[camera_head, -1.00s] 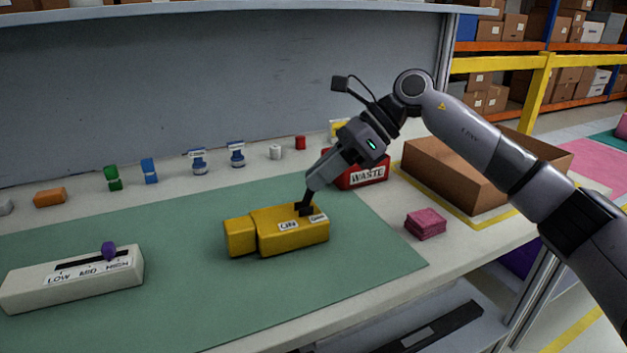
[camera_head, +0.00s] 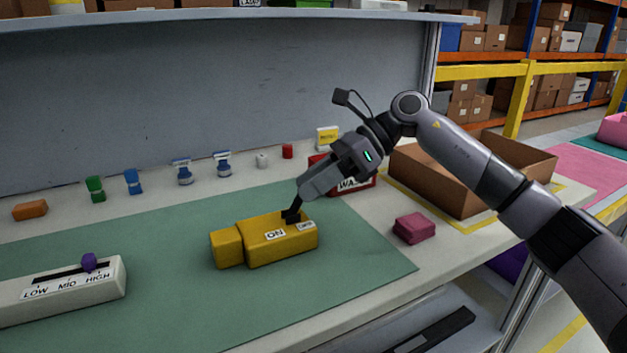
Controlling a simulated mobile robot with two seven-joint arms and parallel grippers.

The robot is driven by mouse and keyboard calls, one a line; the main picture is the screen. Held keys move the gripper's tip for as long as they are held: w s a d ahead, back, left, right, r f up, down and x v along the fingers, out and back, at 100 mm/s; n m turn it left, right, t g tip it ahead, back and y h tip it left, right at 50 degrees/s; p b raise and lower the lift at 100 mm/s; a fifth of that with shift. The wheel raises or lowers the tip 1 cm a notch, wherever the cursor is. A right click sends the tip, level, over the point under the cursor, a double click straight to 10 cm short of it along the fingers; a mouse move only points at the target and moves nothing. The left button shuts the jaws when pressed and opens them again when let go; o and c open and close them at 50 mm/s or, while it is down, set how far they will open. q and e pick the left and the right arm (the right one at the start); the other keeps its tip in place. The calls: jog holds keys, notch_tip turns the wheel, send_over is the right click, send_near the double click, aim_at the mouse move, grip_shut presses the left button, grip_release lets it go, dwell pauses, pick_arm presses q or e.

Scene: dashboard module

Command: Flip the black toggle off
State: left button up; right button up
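A yellow module (camera_head: 270,253) lies on the green mat (camera_head: 366,256), with an ON label (camera_head: 275,234) on its left and a smaller label, too small to read surely, on its right. My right gripper (camera_head: 291,216) comes down from the upper right, with its dark fingertips at the top of the module, behind and between the labels. The black toggle cannot be told apart from the dark fingertips, so its position is unclear. Whether the fingers are shut on it is also unclear. My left gripper is out of view.
A pale slider box (camera_head: 70,298) with a purple knob stands at left. Small bottles and blocks line the back. A red WASTE bin (camera_head: 367,184) is behind my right gripper. A pink block (camera_head: 414,228) and open cardboard box (camera_head: 440,190) are at right. The front mat is clear.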

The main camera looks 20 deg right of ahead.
jog(key=shift+r, duration=0.1)
jog(key=v, duration=0.7)
dwell(0.5)
